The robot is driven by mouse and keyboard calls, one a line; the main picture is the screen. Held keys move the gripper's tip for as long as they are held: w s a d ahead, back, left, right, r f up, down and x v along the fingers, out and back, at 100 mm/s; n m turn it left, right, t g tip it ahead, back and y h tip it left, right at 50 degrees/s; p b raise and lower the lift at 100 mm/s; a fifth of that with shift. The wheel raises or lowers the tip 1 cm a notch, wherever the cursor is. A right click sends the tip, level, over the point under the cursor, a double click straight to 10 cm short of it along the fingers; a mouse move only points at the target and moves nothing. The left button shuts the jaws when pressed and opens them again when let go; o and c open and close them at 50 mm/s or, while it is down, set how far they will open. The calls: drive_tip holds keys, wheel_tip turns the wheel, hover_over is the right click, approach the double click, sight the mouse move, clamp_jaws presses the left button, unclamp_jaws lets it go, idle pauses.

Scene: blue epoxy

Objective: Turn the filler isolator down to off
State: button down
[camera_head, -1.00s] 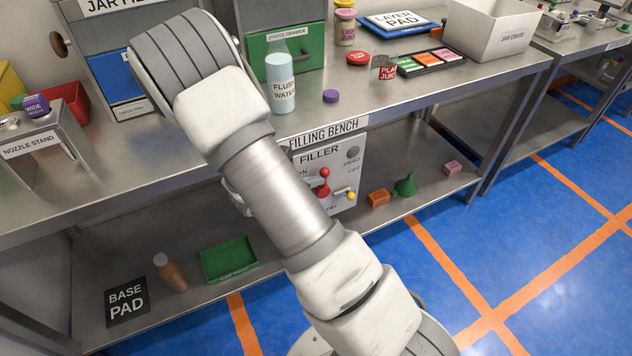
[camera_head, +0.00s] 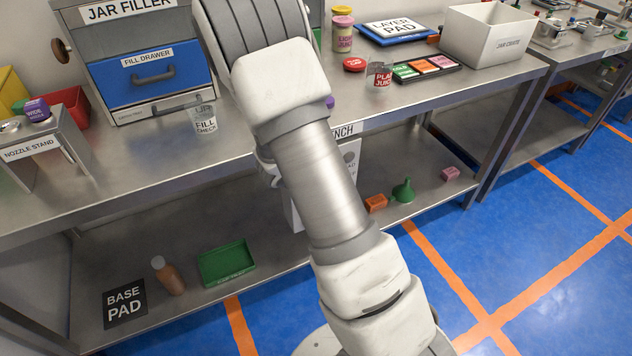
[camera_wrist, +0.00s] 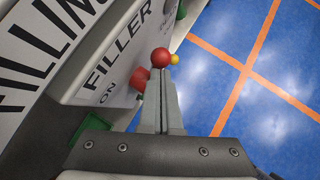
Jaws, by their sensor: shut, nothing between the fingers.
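The filler panel (camera_wrist: 112,62) fills the upper left of the wrist view, with "FILLER" and "ON" readable. Its isolator shows a red ball knob (camera_wrist: 161,57) and a red base (camera_wrist: 138,80). My gripper (camera_wrist: 162,74) is shut and empty, its fingertips just below the red ball in the picture. The fingers cover part of the lever; I cannot tell whether they touch it. A small yellow knob (camera_wrist: 174,59) shows just right of the red ball. In the head view my arm hides the isolator and gripper; only the panel's right edge (camera_head: 352,158) shows.
The filling bench top (camera_head: 420,110) overhangs the panel. On the lower shelf are an orange block (camera_head: 376,203), a green funnel (camera_head: 403,191), a green tray (camera_head: 227,263) and a brown bottle (camera_head: 168,275). The blue floor (camera_head: 560,250) at the right is clear.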

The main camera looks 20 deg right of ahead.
drive_tip(key=d+f+m+y+p, duration=0.1)
drive_tip(key=d+f+y+p, duration=0.4)
drive_tip(key=p, duration=0.9)
drive_tip(key=shift+w+d+m+g+y+p, duration=0.15)
drive_tip(key=shift+d+m+g+y+p, duration=0.2)
drive_tip(key=shift+d+y, duration=1.85)
drive_tip(key=shift+a+y, duration=0.35)
drive_tip(key=shift+y, duration=0.05)
drive_tip(key=shift+r, duration=0.15)
